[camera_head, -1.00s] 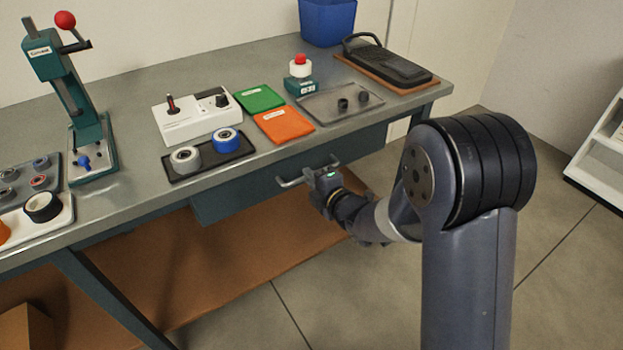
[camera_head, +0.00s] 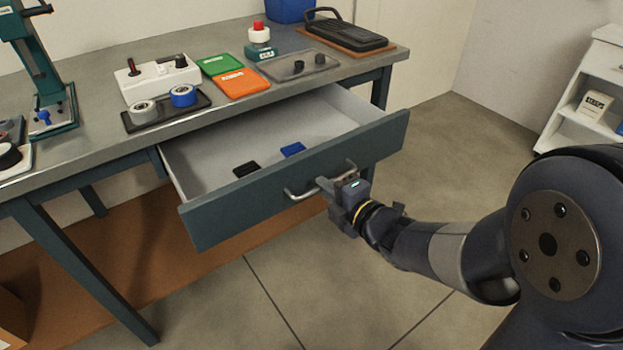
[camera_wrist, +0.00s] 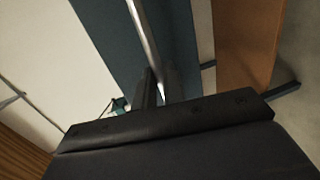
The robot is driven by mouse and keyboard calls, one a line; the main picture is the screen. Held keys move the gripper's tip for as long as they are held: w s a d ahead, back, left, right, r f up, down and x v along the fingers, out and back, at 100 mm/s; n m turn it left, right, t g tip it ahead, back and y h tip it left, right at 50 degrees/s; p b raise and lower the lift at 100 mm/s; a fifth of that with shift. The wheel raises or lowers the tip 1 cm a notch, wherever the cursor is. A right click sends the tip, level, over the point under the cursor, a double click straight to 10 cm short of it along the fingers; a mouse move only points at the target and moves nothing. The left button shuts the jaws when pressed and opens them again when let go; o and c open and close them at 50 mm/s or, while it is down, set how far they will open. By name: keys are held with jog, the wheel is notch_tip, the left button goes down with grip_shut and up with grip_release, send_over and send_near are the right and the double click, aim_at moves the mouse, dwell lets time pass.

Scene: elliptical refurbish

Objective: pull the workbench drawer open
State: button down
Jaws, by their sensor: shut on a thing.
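The workbench drawer (camera_head: 230,215) stands well open from the bench, with a dark teal front and a pale grey inside. A black item (camera_head: 246,169) and a blue item (camera_head: 292,149) lie on its floor. My gripper (camera_head: 332,186) is shut on the silver bar handle (camera_head: 300,194) near the right part of the drawer front. In the wrist view, the handle (camera_wrist: 146,35) runs down to between my fingers (camera_wrist: 159,88), with the teal front (camera_wrist: 107,30) beside it. The fingertips' contact is partly hidden there by my gripper body.
The workbench (camera_head: 85,135) carries a white control box (camera_head: 158,80), a black tray with two rolls (camera_head: 165,111), green and orange pads, and a teal press (camera_head: 40,75) at left. A white shelf (camera_head: 590,95) stands at right. The floor before the drawer is clear.

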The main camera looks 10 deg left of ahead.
jog(key=shift+f+v, duration=0.2)
jog(key=shift+v, duration=0.75)
jog(key=shift+f+v, duration=0.2)
jog(key=shift+v, duration=0.8)
jog(key=shift+f+v, duration=0.2)
jog(key=shift+v, duration=0.75)
jog(key=shift+s+d, duration=0.1)
jog(key=c, duration=1.5)
grip_release()
jog(key=p+v, duration=0.2)
jog(key=v, duration=0.8)
jog(key=shift+s+d, duration=0.2)
jog(key=shift+d, duration=0.1)
